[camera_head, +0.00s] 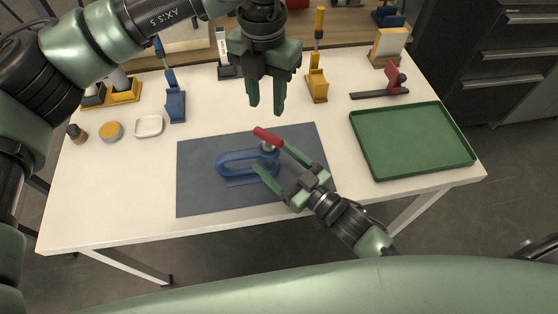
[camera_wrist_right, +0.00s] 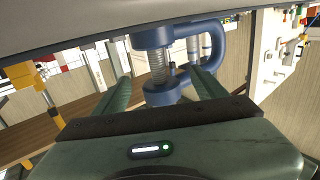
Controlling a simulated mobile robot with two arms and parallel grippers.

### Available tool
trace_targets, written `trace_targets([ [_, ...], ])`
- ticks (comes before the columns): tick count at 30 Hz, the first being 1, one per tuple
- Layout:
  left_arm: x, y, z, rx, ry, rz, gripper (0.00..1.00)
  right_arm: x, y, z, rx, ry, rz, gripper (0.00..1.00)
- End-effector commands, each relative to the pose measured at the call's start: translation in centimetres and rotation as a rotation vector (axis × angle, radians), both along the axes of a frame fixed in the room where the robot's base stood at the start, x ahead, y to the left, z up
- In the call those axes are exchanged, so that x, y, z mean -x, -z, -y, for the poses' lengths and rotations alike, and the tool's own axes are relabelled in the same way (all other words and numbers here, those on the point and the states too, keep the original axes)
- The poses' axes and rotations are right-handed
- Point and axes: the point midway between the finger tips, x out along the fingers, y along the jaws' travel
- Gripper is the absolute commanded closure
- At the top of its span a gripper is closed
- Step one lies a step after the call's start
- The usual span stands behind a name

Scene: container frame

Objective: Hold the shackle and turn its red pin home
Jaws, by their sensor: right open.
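The blue shackle (camera_head: 230,161) stands over the grey mat, its bow toward the left. Its red pin handle (camera_head: 267,138) sticks up at the right end, above a silver collar. In the right wrist view the shackle (camera_wrist_right: 213,45) shows a bare threaded stretch of the pin (camera_wrist_right: 158,68) between its two lugs. My right gripper (camera_head: 270,156) is open, its fingers on either side of the lug end; contact cannot be told. Its fingers also flank the lugs in the wrist view (camera_wrist_right: 162,88). My left gripper (camera_head: 266,109) is open and empty, pointing down above and behind the red handle.
The grey mat (camera_head: 200,190) lies on the white table (camera_head: 110,215). A green tray (camera_head: 410,140) is at the right. A white dish (camera_head: 149,126), a yellow-topped tin (camera_head: 111,131) and a blue stand (camera_head: 175,105) are at the left. A red-and-black tool (camera_head: 385,90) lies behind the tray.

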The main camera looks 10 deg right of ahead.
Motion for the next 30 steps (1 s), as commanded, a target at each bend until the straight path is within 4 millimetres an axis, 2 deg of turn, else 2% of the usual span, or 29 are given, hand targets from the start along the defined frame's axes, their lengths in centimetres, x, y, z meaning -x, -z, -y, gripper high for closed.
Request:
trace_targets([
  [1, 0.0, 0.0, 0.0, 0.000, 0.000, 0.000, 0.64, 0.0, 0.0, 0.0, 0.000, 0.000, 0.000, 0.28],
  [6, 0.0, 0.0, 0.0, 0.000, 0.000, 0.000, 0.64, 0.0, 0.0, 0.0, 0.000, 0.001, 0.000, 0.75],
  [9, 0.0, 0.0, 0.0, 0.000, 0.000, 0.000, 0.64, 0.0, 0.0, 0.0, 0.000, 0.001, 0.000, 1.00],
  [11, 0.0, 0.0, 0.0, 0.000, 0.000, 0.000, 0.64, 0.0, 0.0, 0.0, -0.001, 0.001, -0.001, 1.00],
  [13, 0.0, 0.0, 0.0, 0.000, -0.001, 0.000, 0.59, 0.0, 0.0, 0.0, -0.001, 0.001, 0.000, 1.00],
  [16, 0.0, 0.0, 0.0, 0.003, -0.025, 0.002, 0.59, 0.0, 0.0, 0.0, -0.001, 0.001, 0.000, 1.00],
  [20, 0.3, -0.1, -0.2, 0.016, -0.154, 0.012, 0.59, 0.0, 0.0, 0.1, -0.001, 0.001, 0.000, 1.00],
  [30, 1.4, -1.2, -1.2, 0.118, -0.883, 0.035, 0.59, 0.0, -0.1, 0.1, -0.002, 0.001, 0.001, 1.00],
])
